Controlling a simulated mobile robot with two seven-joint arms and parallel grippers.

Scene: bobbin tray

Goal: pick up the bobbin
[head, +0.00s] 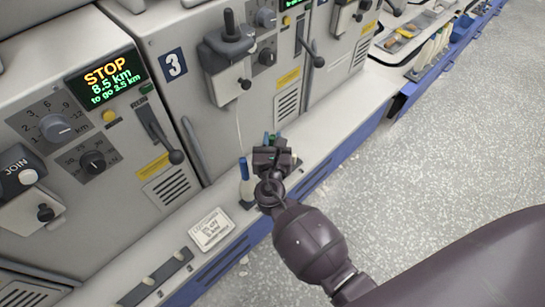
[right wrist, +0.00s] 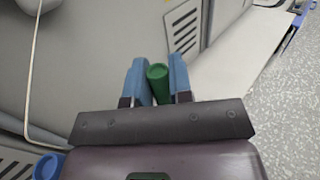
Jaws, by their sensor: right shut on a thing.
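My right gripper (head: 272,152) is over the light ledge at the foot of the machine marked 3. In the right wrist view its two blue fingers (right wrist: 158,82) are shut on a bobbin with a green top (right wrist: 158,72), which sits between them. In the head view the gripper hides most of this bobbin. I cannot tell whether it still touches the ledge. My left gripper is not in view.
A blue-topped bobbin (head: 245,170) stands on the ledge just left of the gripper. A small white label plate (head: 211,229) lies further left. Machine panels with levers (head: 176,157) rise behind. A tray (head: 402,38) is at the back right. The speckled floor (head: 430,140) is clear.

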